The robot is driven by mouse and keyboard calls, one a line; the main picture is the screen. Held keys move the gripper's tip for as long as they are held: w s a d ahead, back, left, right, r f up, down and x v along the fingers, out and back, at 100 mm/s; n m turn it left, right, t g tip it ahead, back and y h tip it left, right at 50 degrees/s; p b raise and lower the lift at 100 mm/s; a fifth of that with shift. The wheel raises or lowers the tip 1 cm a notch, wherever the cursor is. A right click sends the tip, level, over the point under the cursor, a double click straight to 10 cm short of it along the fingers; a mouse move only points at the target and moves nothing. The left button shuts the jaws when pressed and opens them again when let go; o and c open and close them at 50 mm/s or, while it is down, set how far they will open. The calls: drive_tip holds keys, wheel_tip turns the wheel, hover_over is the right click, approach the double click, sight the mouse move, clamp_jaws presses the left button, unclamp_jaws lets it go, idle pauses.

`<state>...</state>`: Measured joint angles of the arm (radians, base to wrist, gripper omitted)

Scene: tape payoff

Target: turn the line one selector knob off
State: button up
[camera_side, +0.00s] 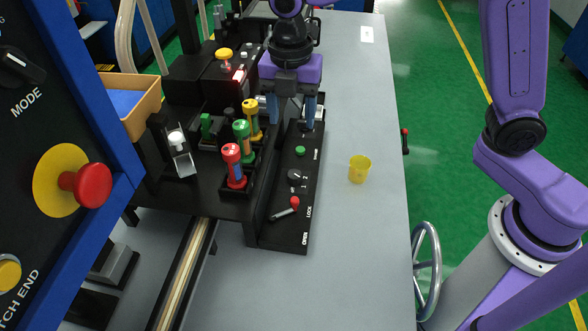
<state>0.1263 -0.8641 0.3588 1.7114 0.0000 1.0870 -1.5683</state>
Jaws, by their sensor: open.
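My gripper (291,113) is at the far end of a long black control panel (278,238), pointing down with its two blue fingers apart. A selector knob (294,174) with small marks beside it sits mid-panel, nearer the camera than my gripper and clear of it. I cannot read whether it is the line one knob, nor its exact setting. Part of the panel's far end, between and behind the fingers, is hidden by my gripper. I cannot tell whether a knob stands there or whether the fingers touch anything.
The panel also carries a green button (300,151), a red button (295,202) and a lever (285,214) by the LOCK marking. Red, green and yellow spools (234,165) stand just left. A yellow cup (360,169) stands on the grey table (355,250), with bare surface around it.

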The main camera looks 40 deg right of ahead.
sight(294, 174)
wheel_tip(294, 174, down, 16)
drive_tip(key=shift+s+d, duration=0.15)
idle(0.3)
drive_tip(key=shift+c, duration=0.2)
drive_tip(key=c, duration=1)
